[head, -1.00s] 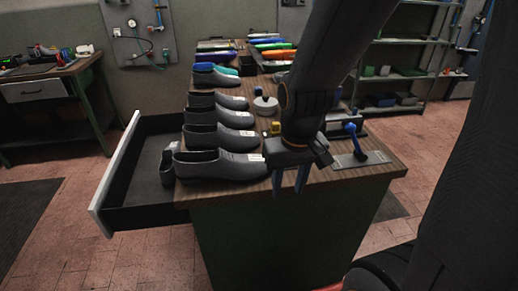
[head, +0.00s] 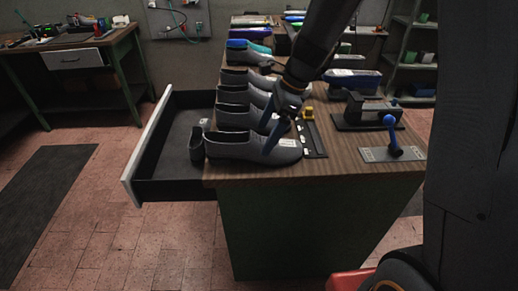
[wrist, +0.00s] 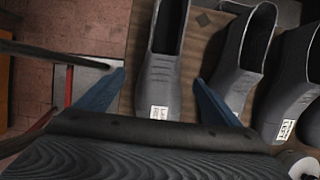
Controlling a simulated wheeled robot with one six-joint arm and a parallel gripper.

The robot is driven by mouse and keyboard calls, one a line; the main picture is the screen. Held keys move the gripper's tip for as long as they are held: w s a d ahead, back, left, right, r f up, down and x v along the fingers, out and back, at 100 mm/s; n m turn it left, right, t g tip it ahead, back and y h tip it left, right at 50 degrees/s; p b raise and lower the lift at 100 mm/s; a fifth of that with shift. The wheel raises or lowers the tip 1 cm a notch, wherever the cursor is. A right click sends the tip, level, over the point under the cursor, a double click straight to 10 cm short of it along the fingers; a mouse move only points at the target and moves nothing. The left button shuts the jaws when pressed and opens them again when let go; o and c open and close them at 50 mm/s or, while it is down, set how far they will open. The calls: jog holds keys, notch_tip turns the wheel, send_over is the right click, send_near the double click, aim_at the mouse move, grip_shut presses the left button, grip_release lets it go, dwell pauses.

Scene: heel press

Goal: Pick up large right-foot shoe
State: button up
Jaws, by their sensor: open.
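A row of dark grey shoes stands on the wooden bench top. The nearest shoe (head: 262,150) lies at the front edge, toe to the right. My gripper (head: 278,132) is over its toe end, with blue fingers pointing down. In the wrist view, my open gripper (wrist: 160,80) has one finger on each side of a shoe (wrist: 165,65) with a white label. I cannot tell whether the fingers touch it. More shoes (wrist: 245,60) stand to the right there.
An open drawer (head: 128,178) juts out left of the bench. A press-like fixture (head: 368,110) and a blue-handled clamp (head: 391,130) stand at the right. Bare bench top (head: 330,167) lies at the front right.

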aim_at(263, 139)
jog(key=shift+p+x, duration=0.9)
jog(key=shift+x, duration=2.15)
jog(key=shift+w+d, duration=0.1)
jog(key=shift+d, duration=0.05)
jog(key=c, duration=1.5)
